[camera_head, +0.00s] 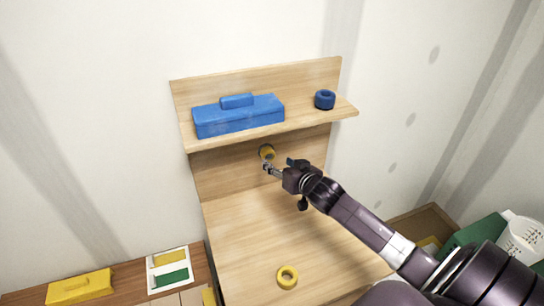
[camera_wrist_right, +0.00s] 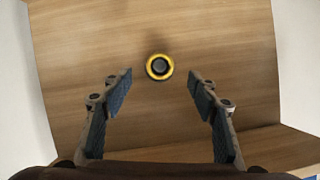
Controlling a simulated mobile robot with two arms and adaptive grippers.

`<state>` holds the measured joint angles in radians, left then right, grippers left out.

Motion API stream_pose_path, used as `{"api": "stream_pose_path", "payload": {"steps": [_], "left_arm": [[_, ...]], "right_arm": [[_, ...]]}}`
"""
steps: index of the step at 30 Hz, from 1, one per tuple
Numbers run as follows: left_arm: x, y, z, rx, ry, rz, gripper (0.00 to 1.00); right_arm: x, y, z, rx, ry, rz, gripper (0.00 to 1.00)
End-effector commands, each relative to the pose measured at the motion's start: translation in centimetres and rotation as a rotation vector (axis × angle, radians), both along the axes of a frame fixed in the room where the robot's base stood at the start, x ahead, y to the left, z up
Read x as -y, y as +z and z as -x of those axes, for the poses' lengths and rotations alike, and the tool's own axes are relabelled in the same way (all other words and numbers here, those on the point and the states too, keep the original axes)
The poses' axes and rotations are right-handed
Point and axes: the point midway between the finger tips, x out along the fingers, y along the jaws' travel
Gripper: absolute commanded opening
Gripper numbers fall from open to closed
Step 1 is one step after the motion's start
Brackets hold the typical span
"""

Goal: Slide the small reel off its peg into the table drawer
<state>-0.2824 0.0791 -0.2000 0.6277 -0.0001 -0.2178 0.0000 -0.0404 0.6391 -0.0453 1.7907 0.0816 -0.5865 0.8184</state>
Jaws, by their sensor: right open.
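The small yellow reel (camera_head: 267,151) hangs on a peg on the wooden back panel, just under the shelf. In the right wrist view the yellow reel (camera_wrist_right: 169,68) shows face-on as a ring around a dark round peg end (camera_wrist_right: 159,66). My right gripper (camera_head: 268,168) is open and empty, close in front of the reel. In the right wrist view my right gripper (camera_wrist_right: 159,80) has its fingers apart to either side, with the reel beyond the fingertips, roughly centred between them. My left gripper is out of view. I cannot make out the table drawer clearly.
A yellow ring (camera_head: 280,277) lies on the wooden tabletop (camera_head: 240,240). A blue toolbox (camera_head: 240,117) and blue roll (camera_head: 325,99) stand on the shelf (camera_head: 345,107) above. A yellow box (camera_head: 80,288) and white tray (camera_head: 152,270) sit lower left. The tabletop is mostly clear.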

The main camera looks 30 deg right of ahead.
Motion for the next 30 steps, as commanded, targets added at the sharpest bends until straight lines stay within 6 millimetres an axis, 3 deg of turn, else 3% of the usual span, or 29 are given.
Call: {"api": "stream_pose_path", "payload": {"steps": [11,16,23,30], "left_arm": [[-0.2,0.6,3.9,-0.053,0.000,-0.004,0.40],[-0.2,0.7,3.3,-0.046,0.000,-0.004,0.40],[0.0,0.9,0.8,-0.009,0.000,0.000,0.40],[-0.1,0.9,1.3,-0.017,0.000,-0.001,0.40]], "right_arm": [[0.7,-1.6,-4.5,0.001,-0.001,0.001,0.54],[0.9,-2.3,-6.0,0.001,0.000,0.001,0.54],[1.0,-2.8,-6.7,0.000,0.001,0.002,0.54],[1.0,-2.8,-6.7,0.000,0.001,0.002,0.53]]}}
